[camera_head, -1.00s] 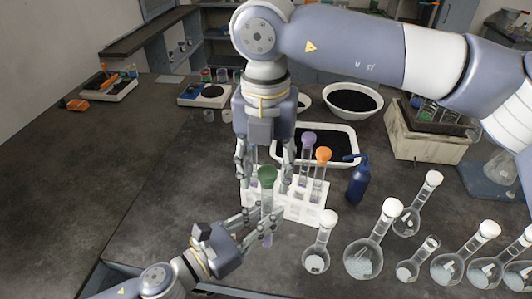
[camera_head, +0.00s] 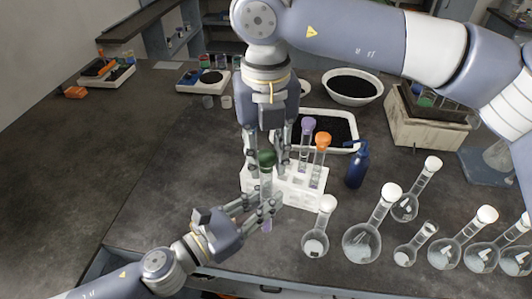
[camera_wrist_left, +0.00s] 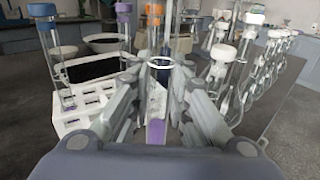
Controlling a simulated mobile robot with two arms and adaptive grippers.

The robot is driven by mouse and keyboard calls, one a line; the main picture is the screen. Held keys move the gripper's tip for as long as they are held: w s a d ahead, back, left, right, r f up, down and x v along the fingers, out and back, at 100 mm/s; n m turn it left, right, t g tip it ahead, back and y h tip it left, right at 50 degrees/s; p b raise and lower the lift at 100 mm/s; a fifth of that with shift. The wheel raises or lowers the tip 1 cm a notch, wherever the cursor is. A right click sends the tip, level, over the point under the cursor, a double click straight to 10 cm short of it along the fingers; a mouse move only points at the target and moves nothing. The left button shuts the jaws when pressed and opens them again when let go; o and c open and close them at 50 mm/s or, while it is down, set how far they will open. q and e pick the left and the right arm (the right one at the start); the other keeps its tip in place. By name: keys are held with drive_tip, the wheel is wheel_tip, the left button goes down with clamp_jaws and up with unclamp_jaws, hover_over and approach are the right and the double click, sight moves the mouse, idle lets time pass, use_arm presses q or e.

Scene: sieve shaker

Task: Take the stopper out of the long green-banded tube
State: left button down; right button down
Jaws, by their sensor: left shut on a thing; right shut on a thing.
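The long tube (camera_head: 266,187) stands roughly upright in front of the white rack, with a dark green stopper (camera_head: 266,157) in its top. A green band on the glass is not clear to me. My left gripper (camera_head: 262,206) is shut around the tube's lower part; its purple lower end shows beneath the fingers and in the left wrist view (camera_wrist_left: 155,132). My right gripper (camera_head: 265,160) comes down from above, with its fingers shut on the green stopper. The fingers partly hide where the stopper meets the glass.
The white rack (camera_head: 312,197) right behind holds tubes with purple (camera_head: 308,124) and orange (camera_head: 323,140) stoppers. A blue bottle (camera_head: 357,168) and several white-capped flasks (camera_head: 362,243) stand to the right. A tray of black grains (camera_head: 343,145) lies behind.

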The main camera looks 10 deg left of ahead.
drive_tip(key=n, duration=0.7)
drive_tip(key=shift+s+a, duration=0.1)
drive_tip(key=n, duration=0.5)
drive_tip(key=shift+r, duration=0.1)
drive_tip(key=n, duration=1.2)
drive_tip(key=shift+w+d+n, duration=0.2)
drive_tip(key=shift+w+n, duration=0.05)
drive_tip(key=shift+n, duration=0.05)
drive_tip(key=shift+r, duration=0.25)
drive_tip(key=shift+r, duration=0.9)
